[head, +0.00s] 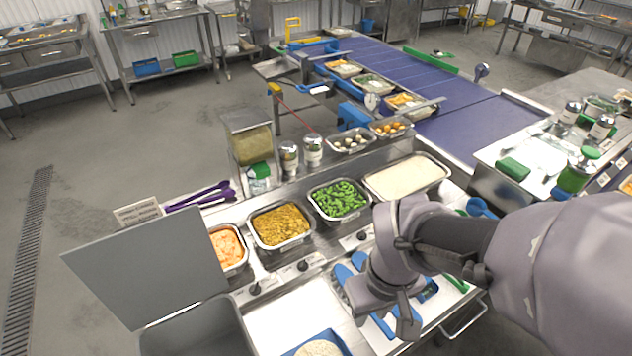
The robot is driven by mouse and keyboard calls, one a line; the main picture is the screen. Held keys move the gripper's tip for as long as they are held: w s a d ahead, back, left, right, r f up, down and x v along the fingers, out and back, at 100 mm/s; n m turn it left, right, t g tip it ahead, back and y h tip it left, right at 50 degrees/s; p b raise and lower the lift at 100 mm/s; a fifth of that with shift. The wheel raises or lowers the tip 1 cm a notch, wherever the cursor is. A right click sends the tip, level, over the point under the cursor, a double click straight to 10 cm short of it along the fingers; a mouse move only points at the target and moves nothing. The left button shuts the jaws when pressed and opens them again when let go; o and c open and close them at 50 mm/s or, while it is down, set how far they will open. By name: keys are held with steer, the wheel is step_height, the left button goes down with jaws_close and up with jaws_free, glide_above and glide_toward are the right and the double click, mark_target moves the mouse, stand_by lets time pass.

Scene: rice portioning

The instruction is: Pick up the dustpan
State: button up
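My gripper (404,322) hangs over the metal worktop in the lower right middle, seen from behind and above. Its fingers are partly hidden, and I cannot tell whether they are open or shut. Blue long-handled tools (343,274) lie on the worktop under and beside my gripper, partly covered by it. I cannot tell for sure whether one of them is the dustpan. A blue scoop-like thing (480,207) lies to the right, behind my arm. No thing in view is clearly a dustpan.
Trays of yellow food (281,224), green vegetables (340,199) and white rice (406,178) line the counter behind my gripper. A grey bin with a raised lid (150,262) stands at left. A blue conveyor (400,75) runs behind.

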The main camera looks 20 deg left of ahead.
steer(key=f+b, duration=0.1)
steer(key=f, duration=0.3)
steer(key=a+f+n+b, duration=0.1)
steer(key=f+b, duration=0.1)
steer(key=f, duration=0.3)
steer(key=a+f+n+b, duration=0.1)
steer(key=f, duration=0.4)
steer(key=shift+s+a+f+g+h, duration=0.2)
steer(key=shift+s+g+h, duration=0.1)
steer(key=shift+g, duration=0.1)
step_height(320, 180, down, 6)
steer(key=b, duration=0.3)
steer(key=shift+w+d+r, duration=0.15)
steer(key=shift+r, duration=0.2)
steer(key=shift+c, duration=0.4)
jaws_close()
